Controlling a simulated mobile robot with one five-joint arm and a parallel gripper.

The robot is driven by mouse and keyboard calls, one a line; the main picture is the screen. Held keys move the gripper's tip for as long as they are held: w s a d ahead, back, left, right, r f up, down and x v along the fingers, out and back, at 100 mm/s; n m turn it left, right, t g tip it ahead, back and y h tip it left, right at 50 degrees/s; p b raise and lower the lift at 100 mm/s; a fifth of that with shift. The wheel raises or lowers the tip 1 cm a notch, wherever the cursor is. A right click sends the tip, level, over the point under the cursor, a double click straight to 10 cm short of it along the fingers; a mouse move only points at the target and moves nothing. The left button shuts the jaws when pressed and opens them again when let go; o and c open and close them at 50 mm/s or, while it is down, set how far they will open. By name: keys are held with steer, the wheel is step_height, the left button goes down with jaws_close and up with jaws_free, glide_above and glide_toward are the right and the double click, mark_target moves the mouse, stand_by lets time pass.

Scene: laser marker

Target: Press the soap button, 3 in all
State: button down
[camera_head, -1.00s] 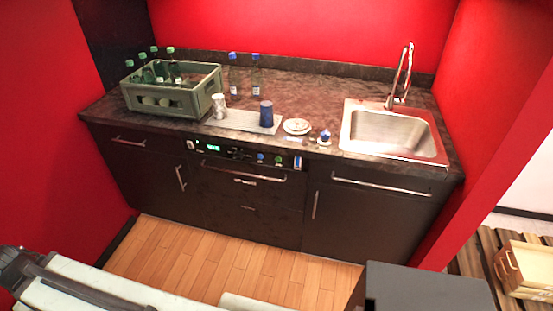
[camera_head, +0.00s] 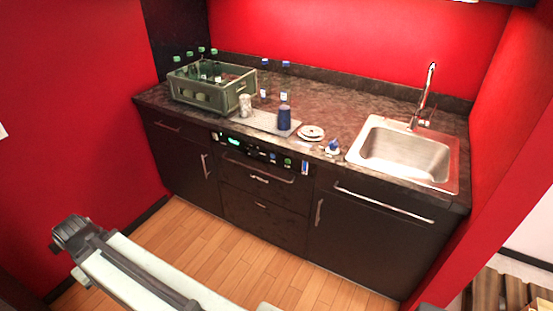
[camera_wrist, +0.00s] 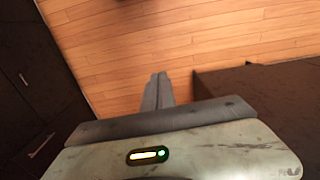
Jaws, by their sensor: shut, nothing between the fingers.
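The control panel (camera_head: 255,151) runs along the top of the middle cabinet front, below the counter edge. It has a lit green display (camera_head: 234,141), dark knobs or buttons, a blue button (camera_head: 273,157) and a green button (camera_head: 287,162). The labels are too small to read, so I cannot tell which is the soap button. My gripper (camera_wrist: 158,80) shows in the wrist view, its fingers together and empty above the wood floor, away from the panel. The panel is not in the wrist view. My arm crosses the lower left of the head view.
A bottle crate (camera_head: 212,88), a dark blue cup (camera_head: 284,118), plates (camera_head: 311,132) and a sink (camera_head: 405,155) are on the counter (camera_head: 330,105). Bar handles (camera_head: 258,168) stick out from the fronts. Wood floor (camera_head: 215,245) is free before the cabinets. A dark block (camera_wrist: 260,95) stands right in the wrist view.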

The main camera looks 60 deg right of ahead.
steer(key=w+d+f+m+t+y+b, duration=0.1)
steer(key=w+d+f+m+t+b, duration=0.3)
steer(key=d, duration=0.3)
steer(key=w+d+f+m+t+y+b, duration=0.1)
steer(key=w+d+f+m+t+b, duration=0.15)
steer(key=w+d+m+b, duration=0.3)
steer(key=w+d+m+t+h+b, duration=0.15)
steer(key=d+m+t+b, duration=0.45)
steer(key=d, duration=1.3)
steer(key=s+d+r+m+h+b, duration=0.1)
steer(key=s+d+m+h+b, duration=0.2)
steer(key=s+d+m, duration=0.3)
steer(key=s+d+m+h+b, duration=0.4)
steer(key=s+d+m, duration=0.3)
steer(key=d, duration=0.9)
steer(key=s+d+r+m+h+b, duration=0.1)
steer(key=s+d+m+h+b, duration=0.2)
steer(key=s+d+m+h, duration=0.3)
steer(key=s+d+m, duration=0.1)
steer(key=s+d, duration=0.1)
steer(key=d, duration=0.3)
steer(key=shift+d+r, duration=0.2)
steer(key=shift+r, duration=0.1)
